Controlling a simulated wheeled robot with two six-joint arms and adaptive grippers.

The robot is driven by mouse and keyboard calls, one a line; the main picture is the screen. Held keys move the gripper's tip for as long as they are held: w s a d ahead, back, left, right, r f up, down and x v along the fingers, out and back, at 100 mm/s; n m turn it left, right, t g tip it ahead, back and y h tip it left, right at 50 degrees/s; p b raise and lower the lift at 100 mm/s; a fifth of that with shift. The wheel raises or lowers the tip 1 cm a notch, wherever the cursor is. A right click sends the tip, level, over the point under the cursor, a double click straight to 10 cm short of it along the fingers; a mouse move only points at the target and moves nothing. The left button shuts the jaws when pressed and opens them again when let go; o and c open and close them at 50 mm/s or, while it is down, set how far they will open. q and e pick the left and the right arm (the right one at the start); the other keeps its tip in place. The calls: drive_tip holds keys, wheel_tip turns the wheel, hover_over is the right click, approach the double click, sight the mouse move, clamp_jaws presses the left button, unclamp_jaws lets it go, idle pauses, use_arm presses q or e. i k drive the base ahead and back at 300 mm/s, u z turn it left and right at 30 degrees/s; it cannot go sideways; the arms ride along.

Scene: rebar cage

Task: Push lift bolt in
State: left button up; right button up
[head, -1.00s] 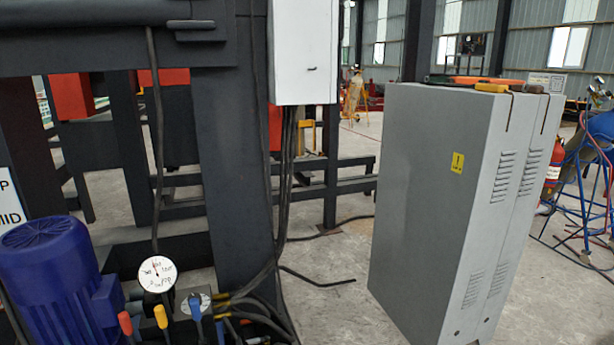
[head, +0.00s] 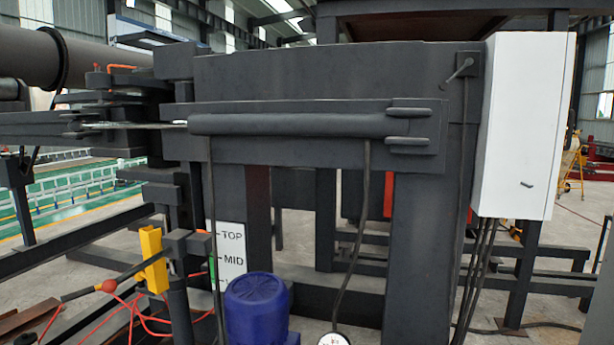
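No part can be named the lift bolt with certainty. In the head view, a small pin with a bent handle (head: 458,72) sits on a dark plate at the upper right of the dark machine frame (head: 280,65). At the lower left, a lever with a red ball (head: 108,286) slants up to a yellow bracket (head: 153,258) beside a dark post. A white sign (head: 231,255) reading TOP and MID stands just right of it; its lower part is hidden behind a blue motor (head: 256,308). Neither of my grippers is in view.
A long cylinder (head: 290,125) runs across the frame's front. A white cabinet (head: 523,125) hangs at the right with cables below. A gauge (head: 334,340) is cut off at the bottom edge. Red hoses (head: 130,315) lie at the lower left. Open floor shows at far right.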

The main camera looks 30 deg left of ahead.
sight(109, 286)
drive_tip(key=u, duration=1.1)
